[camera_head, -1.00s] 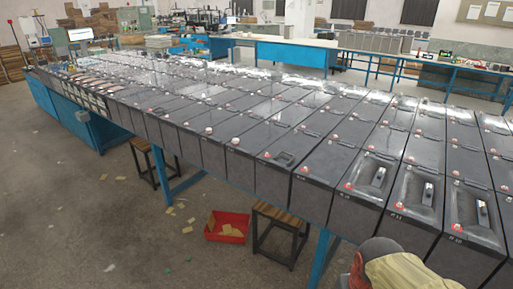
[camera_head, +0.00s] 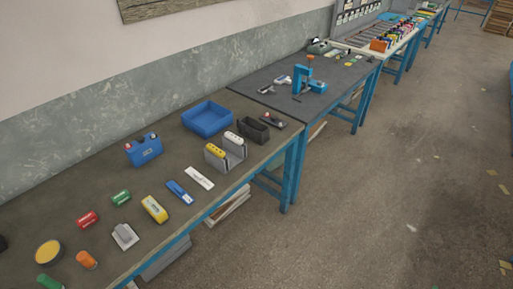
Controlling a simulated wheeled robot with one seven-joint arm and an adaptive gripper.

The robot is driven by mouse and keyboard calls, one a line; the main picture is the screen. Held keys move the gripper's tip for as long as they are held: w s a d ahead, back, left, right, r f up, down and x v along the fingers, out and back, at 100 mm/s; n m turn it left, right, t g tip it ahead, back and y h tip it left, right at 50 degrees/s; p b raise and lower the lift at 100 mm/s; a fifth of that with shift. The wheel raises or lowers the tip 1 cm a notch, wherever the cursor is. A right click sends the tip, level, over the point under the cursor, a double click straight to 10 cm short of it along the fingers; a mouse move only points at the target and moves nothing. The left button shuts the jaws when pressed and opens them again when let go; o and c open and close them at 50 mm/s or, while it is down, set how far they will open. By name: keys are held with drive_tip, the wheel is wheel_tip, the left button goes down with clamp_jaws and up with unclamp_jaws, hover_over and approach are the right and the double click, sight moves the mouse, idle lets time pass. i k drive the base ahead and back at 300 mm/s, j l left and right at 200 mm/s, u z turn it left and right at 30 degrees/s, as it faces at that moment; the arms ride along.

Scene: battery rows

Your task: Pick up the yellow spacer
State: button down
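Several yellow things show on the near workbench, and I cannot tell for certain which is the spacer. A small yellow bar (camera_head: 214,150) with dark marks sits on top of a grey holder (camera_head: 236,160), beside a similar white bar (camera_head: 234,137). A yellow block with a pale label (camera_head: 154,209) lies flat near the bench's front edge. A round yellow-topped tin (camera_head: 48,252) is at the lower left. My gripper is not in view.
The near bench (camera_head: 85,180) also holds a blue tray (camera_head: 208,117), a dark open box (camera_head: 254,130), a blue caddy (camera_head: 144,149), a blue tool (camera_head: 180,192), a white strip (camera_head: 199,178) and red and green cylinders. A wall stands behind. The floor (camera_head: 390,210) at right is mostly clear.

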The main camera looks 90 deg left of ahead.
sight(211, 147)
drive_tip(key=u, duration=3.45)
drive_tip(key=i+j, duration=0.4)
drive_tip(key=i, duration=0.25)
drive_tip(key=i+j+z, duration=0.2)
drive_tip(key=z, duration=0.2)
drive_tip(key=i+j+z, duration=0.25)
drive_tip(key=z, duration=0.15)
drive_tip(key=i+j+z, duration=0.15)
drive_tip(key=j+z, duration=0.2)
drive_tip(key=i+j+z, duration=0.25)
drive_tip(key=i+z, duration=0.2)
